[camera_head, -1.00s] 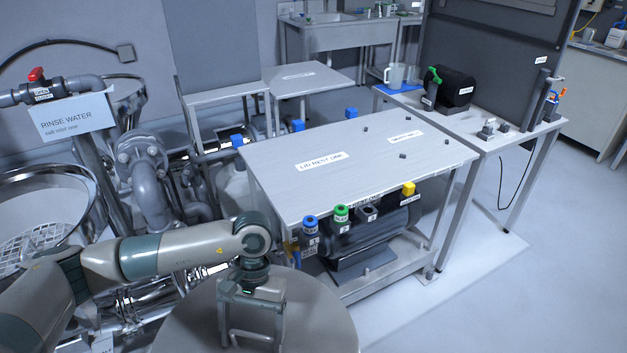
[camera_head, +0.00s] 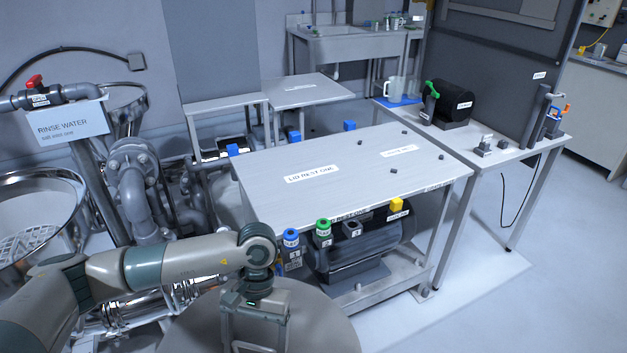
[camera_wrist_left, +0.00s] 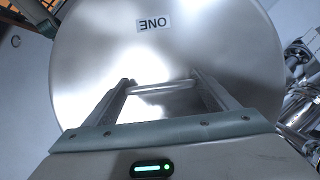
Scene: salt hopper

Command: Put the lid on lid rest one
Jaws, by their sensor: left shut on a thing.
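The lid is a large round metal disc (camera_head: 325,325) at the bottom of the head view, cut off by the frame edge. My left gripper (camera_head: 252,340) is above it, shut on its bar handle. In the left wrist view the lid (camera_wrist_left: 215,50) bears a label reading ONE, and the fingers (camera_wrist_left: 160,88) close on the handle. Lid rest one (camera_head: 345,190) is a grey metal table top with a LID REST ONE label, beyond the lid and apart from it. What is under the lid is hidden. My right gripper is not in view.
A motor (camera_head: 350,255) with blue, green and grey capped parts sits under the table's front edge. Several small dark pegs stand on the table's right part. An open steel hopper (camera_head: 40,205) is at left.

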